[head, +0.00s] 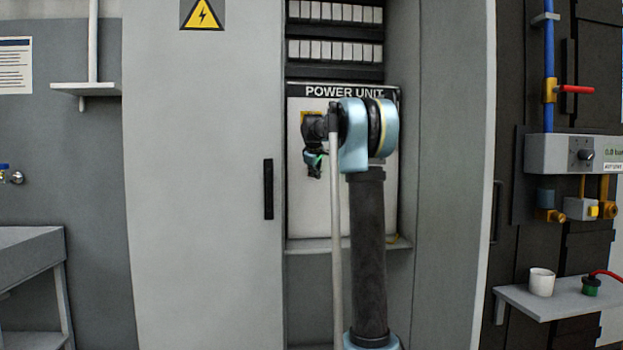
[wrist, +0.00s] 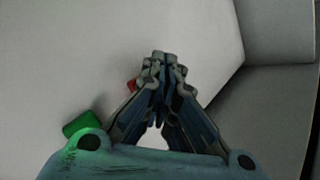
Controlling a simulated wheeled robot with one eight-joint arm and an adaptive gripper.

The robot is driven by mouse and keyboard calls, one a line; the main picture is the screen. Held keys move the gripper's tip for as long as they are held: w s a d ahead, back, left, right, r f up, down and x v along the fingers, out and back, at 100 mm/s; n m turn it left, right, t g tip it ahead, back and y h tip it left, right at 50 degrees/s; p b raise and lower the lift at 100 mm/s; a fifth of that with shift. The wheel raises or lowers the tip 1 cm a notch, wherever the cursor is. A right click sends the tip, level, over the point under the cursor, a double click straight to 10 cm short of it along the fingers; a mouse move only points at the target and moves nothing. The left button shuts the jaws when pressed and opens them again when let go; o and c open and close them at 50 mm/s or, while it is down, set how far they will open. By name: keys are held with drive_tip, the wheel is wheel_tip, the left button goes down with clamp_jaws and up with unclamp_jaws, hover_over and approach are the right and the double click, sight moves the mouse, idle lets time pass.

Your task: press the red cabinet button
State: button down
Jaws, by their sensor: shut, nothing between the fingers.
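The POWER UNIT panel (head: 340,105) is a white box inside the open grey cabinet (head: 440,150). In the wrist view a small red part, likely the red button (wrist: 131,85), shows just left of my fingertips, mostly hidden behind the finger. A green button (wrist: 82,125) sits lower left of it. My gripper (wrist: 164,62) is shut and empty, its fingertips together in front of the pale panel. Whether they touch it I cannot tell. In the head view my gripper (head: 314,172) is in front of the panel's left part, and the red button cannot be seen.
A grey cabinet door (head: 200,180) with a dark handle (head: 268,189) stands left of the opening. A ledge (head: 300,246) runs below the panel. At right, a shelf (head: 525,300) holds a white cup (head: 541,282). A grey bench (head: 30,250) is at far left.

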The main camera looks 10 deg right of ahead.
drive_tip(key=shift+w, duration=0.2)
drive_tip(key=shift+s, duration=0.15)
idle(0.4)
drive_tip(key=shift+s, duration=0.8)
drive_tip(key=s, duration=0.5)
idle(0.8)
